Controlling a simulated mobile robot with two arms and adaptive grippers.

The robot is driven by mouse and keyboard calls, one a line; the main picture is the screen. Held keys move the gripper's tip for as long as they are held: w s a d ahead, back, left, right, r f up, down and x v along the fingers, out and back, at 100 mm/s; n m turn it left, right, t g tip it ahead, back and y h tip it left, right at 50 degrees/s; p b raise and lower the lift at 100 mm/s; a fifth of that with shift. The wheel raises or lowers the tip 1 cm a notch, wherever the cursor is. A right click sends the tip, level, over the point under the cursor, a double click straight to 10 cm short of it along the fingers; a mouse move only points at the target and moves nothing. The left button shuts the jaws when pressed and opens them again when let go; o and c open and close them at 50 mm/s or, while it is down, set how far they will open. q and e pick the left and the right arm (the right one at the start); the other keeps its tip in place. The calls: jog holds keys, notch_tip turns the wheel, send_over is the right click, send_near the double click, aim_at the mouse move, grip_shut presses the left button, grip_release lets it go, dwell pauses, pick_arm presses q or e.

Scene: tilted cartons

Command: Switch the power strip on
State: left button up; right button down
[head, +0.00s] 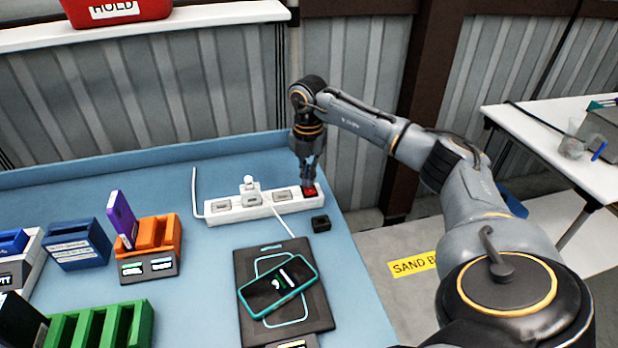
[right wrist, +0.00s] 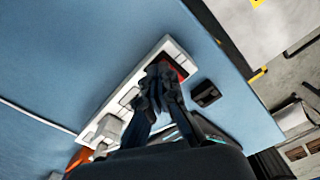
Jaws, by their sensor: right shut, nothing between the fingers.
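The white power strip (head: 262,204) lies on the blue table toward the back, with a plug (head: 250,185) in one socket and a red switch (head: 310,191) at its right end. My right gripper (head: 308,186) is shut and empty, pointing down at the red switch. In the right wrist view its fingertips (right wrist: 160,76) cover part of the switch (right wrist: 178,70) at the end of the strip (right wrist: 128,88). I cannot tell whether they touch it. The switch looks red and lit, but its rocker position is hidden. My left gripper is not in view.
A phone (head: 278,287) lies on a black pad (head: 247,322) in front. Orange (head: 160,235), blue (head: 78,244) and green (head: 101,328) holders stand at left. The table's right edge is close.

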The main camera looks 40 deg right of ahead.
jog(key=shift+f, duration=0.1)
jog(key=shift+r+p, duration=0.8)
jog(key=shift+p, duration=0.05)
jog(key=shift+r+p, duration=2.1)
jog(key=shift+r, duration=0.55)
